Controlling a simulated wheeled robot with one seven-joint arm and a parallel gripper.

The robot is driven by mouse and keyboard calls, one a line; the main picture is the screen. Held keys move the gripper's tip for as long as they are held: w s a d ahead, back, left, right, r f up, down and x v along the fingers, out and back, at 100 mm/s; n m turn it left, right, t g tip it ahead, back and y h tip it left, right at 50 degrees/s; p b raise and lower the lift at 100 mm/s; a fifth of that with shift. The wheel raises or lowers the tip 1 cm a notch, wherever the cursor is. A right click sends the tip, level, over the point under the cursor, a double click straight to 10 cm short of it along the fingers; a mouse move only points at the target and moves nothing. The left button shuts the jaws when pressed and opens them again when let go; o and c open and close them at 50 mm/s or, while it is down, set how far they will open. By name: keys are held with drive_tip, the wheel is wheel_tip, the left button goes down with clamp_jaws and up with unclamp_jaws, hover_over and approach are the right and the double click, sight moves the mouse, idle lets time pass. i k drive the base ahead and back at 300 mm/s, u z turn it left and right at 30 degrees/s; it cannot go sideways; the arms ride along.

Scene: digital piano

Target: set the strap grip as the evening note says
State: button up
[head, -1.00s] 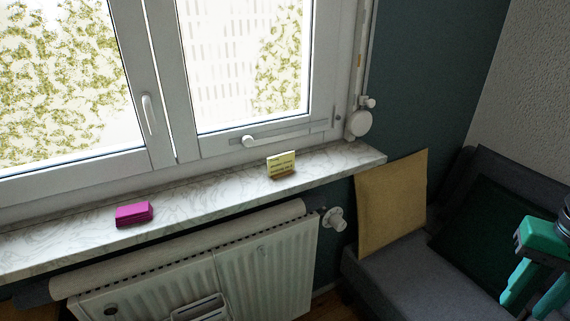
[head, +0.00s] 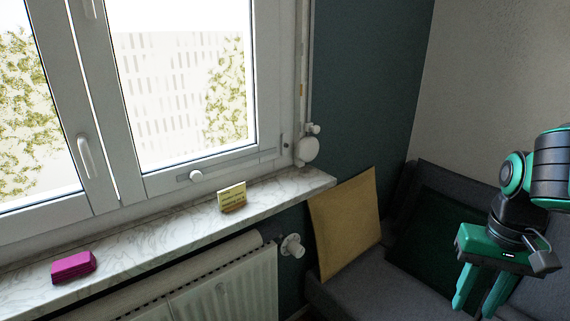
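A small yellow note card (head: 232,195) stands in a wooden holder on the marble sill; its writing is too small to read. A strap or cord (head: 303,75) runs down the right side of the window frame. A small white piece (head: 314,128), perhaps the strap grip, sits at its lower end, just above a round white winder (head: 307,151). My gripper (head: 474,304) hangs at the lower right, over the sofa. Its two green fingers point down and are apart, with nothing seen between them. It is well away from the strap and the note.
A magenta block (head: 73,266) lies on the left of the sill (head: 145,245). A radiator (head: 225,290) with a valve (head: 292,246) is below.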

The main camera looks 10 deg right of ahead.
sight(309, 126)
drive_tip(key=u, duration=0.05)
drive_tip(key=k, duration=0.5)
drive_tip(key=u, duration=0.55)
drive_tip(key=i, duration=0.95)
drive_tip(key=z, duration=1.35)
